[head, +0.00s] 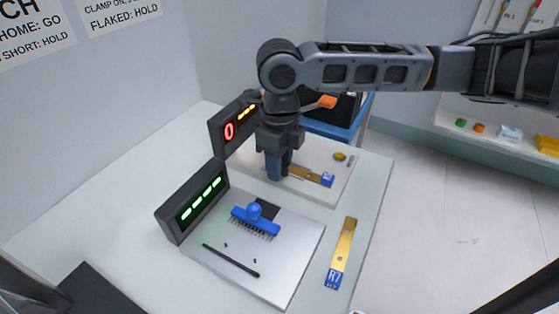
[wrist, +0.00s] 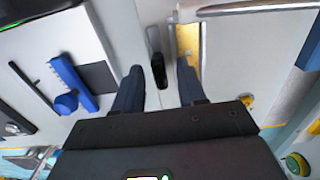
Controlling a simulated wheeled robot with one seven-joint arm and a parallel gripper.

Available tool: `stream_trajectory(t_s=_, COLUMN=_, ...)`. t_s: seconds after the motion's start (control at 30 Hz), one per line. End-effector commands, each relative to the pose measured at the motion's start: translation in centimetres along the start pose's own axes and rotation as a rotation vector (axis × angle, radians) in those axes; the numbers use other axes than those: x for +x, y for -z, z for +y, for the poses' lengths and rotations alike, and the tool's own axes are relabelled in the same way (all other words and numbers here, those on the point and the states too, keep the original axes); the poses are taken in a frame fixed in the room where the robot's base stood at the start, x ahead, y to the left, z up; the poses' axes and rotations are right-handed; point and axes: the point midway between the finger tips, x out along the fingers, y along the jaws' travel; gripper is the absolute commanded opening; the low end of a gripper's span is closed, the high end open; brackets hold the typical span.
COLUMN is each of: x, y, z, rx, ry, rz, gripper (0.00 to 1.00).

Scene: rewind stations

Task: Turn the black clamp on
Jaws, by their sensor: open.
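My gripper (head: 277,172) is over the far station plate (head: 330,192), fingers pointing down. In the wrist view my gripper (wrist: 160,75) is open, with its two blue fingers apart and nothing held. A small dark elongated piece (wrist: 155,50), which looks like the black clamp, lies between and just beyond the fingertips. In the head view my gripper hides that spot. A brass strip with a blue end (head: 312,176) lies on the same plate, and its brass part (wrist: 189,48) shows by the right finger. I cannot tell the clamp's setting or whether the fingers touch it.
The near plate (head: 292,268) bears a blue brush (head: 255,221) and a black rod (head: 230,261). A second brass strip marked R7 (head: 341,252) lies right of it. The near display (head: 200,203) shows green bars; the far display (head: 238,125) shows a red 0 and orange bars.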

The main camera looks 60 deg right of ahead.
Motion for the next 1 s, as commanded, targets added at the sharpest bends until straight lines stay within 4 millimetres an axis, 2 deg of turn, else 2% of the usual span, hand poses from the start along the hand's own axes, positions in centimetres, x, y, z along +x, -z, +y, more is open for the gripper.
stream_trajectory(t_s=0.07, x=-0.02, y=-0.01, z=-0.01, rx=0.0, ry=0.0, rz=0.0, gripper=0.35)
stream_trajectory(t_s=0.43, x=-0.04, y=-0.02, z=-0.01, rx=0.0, ry=0.0, rz=-0.001, gripper=0.0)
stream_trajectory(t_s=0.77, x=-0.06, y=-0.02, z=-0.01, rx=0.009, ry=0.0, rz=-0.001, gripper=0.0)
stream_trajectory(t_s=1.0, x=-0.11, y=-0.03, z=-0.01, rx=0.089, ry=-0.001, rz=-0.001, gripper=0.0)
